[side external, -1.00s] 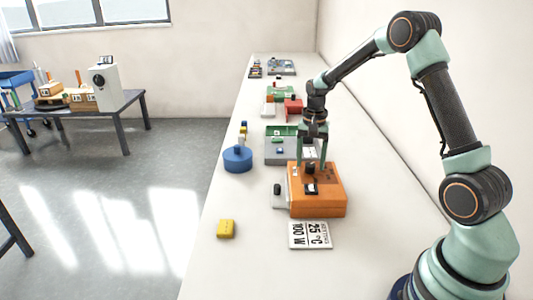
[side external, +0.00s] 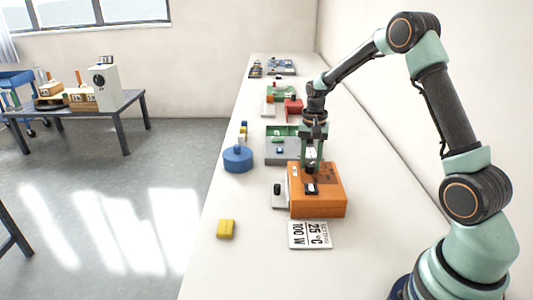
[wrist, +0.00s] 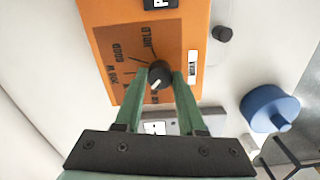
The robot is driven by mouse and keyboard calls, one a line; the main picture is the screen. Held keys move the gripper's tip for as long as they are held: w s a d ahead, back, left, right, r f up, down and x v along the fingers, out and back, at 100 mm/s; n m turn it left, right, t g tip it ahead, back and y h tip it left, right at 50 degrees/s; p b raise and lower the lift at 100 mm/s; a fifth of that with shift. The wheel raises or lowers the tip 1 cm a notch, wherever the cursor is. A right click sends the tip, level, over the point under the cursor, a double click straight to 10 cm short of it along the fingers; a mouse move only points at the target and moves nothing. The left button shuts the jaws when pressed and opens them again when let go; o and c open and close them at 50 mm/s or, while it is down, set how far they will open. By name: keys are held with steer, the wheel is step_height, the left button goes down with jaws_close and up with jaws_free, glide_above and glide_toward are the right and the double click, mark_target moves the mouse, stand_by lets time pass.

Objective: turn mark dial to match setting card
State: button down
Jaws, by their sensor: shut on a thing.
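The mark dial is a black knob (wrist: 160,75) with a white pointer line, on top of an orange box (side external: 330,203). In the wrist view printed marks surround it on the box face (wrist: 100,15), among them "GOOD" and "HOLD". The pointer aims down and to the left in that view. My gripper (side external: 311,166) is above the box, its green fingers on both sides of the knob. In the wrist view the fingertips (wrist: 161,80) are shut on the knob. The setting card (side external: 310,235) lies flat in front of the box and reads "25 °C" and "100 W".
A grey piece with a black knob (side external: 277,189) sits at the box's left. A grey tray (side external: 280,158) stands behind the box. The front left bench is mostly clear.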

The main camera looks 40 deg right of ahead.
mark_target(310, 164)
steer(key=n, duration=0.6)
steer(key=shift+r+n, duration=0.1)
steer(key=shift+n, duration=0.2)
stand_by(0.4)
steer(key=c, duration=0.5)
jaws_free()
step_height(310, 164, up, 12)
steer(key=shift+r, duration=0.1)
